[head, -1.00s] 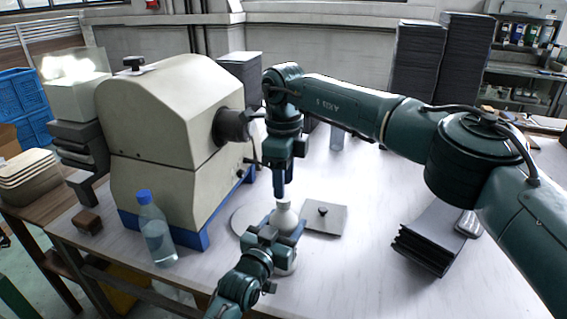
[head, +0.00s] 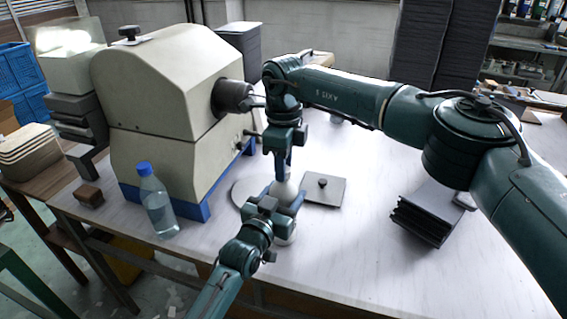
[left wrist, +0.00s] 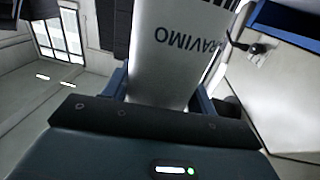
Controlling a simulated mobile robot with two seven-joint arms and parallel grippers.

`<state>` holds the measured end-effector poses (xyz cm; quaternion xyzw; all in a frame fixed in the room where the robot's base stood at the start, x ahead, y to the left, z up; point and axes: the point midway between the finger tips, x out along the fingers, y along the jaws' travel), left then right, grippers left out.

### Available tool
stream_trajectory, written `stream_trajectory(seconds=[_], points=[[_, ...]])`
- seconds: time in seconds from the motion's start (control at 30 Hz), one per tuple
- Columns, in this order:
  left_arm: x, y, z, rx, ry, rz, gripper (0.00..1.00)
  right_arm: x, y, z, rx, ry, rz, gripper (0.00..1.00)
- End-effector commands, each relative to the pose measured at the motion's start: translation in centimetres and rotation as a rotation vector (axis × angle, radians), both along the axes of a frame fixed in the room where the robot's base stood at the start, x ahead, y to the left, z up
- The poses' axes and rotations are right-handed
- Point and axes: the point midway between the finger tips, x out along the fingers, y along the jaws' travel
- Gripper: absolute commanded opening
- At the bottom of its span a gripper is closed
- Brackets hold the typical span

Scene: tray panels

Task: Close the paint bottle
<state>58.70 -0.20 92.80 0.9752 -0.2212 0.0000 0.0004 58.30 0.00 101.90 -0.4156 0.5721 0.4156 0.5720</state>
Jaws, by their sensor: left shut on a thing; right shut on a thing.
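The white paint bottle (head: 286,190) stands upright near the front of the table in the head view. My left gripper (head: 276,203) is shut around its body. In the left wrist view the bottle (left wrist: 178,55) fills the space between the blue fingers and its dark lettering appears upside down. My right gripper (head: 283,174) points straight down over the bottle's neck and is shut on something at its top. The fingers cover that piece. I cannot tell whether it is the cap or how it sits on the neck.
A large cream machine (head: 165,90) on a blue base stands left of my grippers. A clear bottle with a blue cap (head: 157,200) is in front of it. A grey plate with a knob (head: 335,195) lies right of the paint bottle. Dark stacked panels (head: 425,215) are farther right.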

Motion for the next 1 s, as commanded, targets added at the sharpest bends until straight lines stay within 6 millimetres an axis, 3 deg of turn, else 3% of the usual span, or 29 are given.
stream_trajectory(seconds=[0.2, 0.4, 0.43, 0.73, 1.0], points=[[0.0, 0.0, -0.03, 0.0, 0.001, 0.0, 0.0, 0.0, 0.01, 0.02, 0.0, 0.0, 0.0, 0.0], [0.0, 0.0, -0.03, 0.0, 0.001, 0.0, 0.0, 0.0, 0.01, 0.02, 0.0, 0.0, -0.004, 0.0], [0.0, 0.0, -0.03, 0.0, 0.001, 0.0, 0.0, 0.0, 0.01, 0.02, 0.0, 0.0, -0.004, 0.28], [0.0, 0.0, -0.03, 0.0, 0.001, 0.0, 0.0, 0.0, 0.01, 0.02, 0.0, 0.0, -0.004, 0.52], [0.0, 0.0, -0.02, 0.0, 0.001, 0.0, 0.0, 0.02, 0.02, 0.27, 0.0, -0.001, -0.004, 0.52]])
